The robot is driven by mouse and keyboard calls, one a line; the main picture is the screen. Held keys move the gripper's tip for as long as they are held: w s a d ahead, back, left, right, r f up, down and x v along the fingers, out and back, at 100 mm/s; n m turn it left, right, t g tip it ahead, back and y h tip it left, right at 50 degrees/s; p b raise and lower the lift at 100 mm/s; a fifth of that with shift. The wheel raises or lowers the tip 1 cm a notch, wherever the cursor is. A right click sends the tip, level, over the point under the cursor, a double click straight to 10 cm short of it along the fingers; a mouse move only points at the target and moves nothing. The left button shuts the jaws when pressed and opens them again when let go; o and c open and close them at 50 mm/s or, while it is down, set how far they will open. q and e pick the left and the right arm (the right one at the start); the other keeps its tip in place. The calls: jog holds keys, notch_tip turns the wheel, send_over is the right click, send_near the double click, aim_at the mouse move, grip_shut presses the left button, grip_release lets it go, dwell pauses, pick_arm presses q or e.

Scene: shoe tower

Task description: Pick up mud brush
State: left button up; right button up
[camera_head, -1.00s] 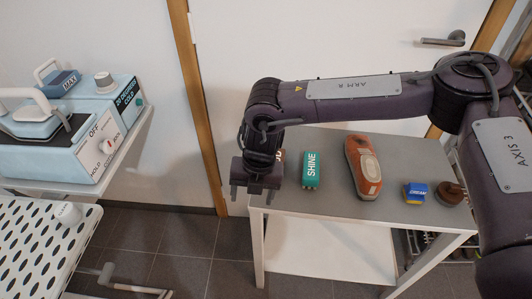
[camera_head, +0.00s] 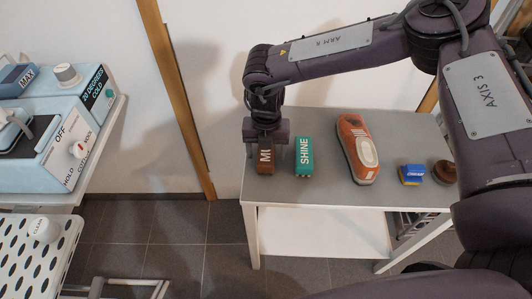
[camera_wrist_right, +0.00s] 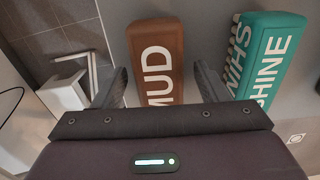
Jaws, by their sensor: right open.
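The mud brush (camera_head: 265,163) is a brown block with white "MUD" lettering, lying at the left end of the grey-topped table (camera_head: 323,196). My right gripper (camera_head: 266,152) is over it and hides its far part in the head view. In the right wrist view the mud brush (camera_wrist_right: 157,48) lies between the two open fingers, with a gap on each side. The lower part of its lettering is hidden by the gripper body. My left gripper is not in view.
A teal "SHINE" brush (camera_head: 304,157) lies close to the right of the mud brush. Light-blue machines (camera_head: 50,135) stand at the left.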

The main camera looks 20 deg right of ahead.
jog(key=c, duration=1.1)
jog(key=shift+r, duration=0.1)
notch_tip(320, 180, up, 20)
jog(key=shift+f, duration=0.15)
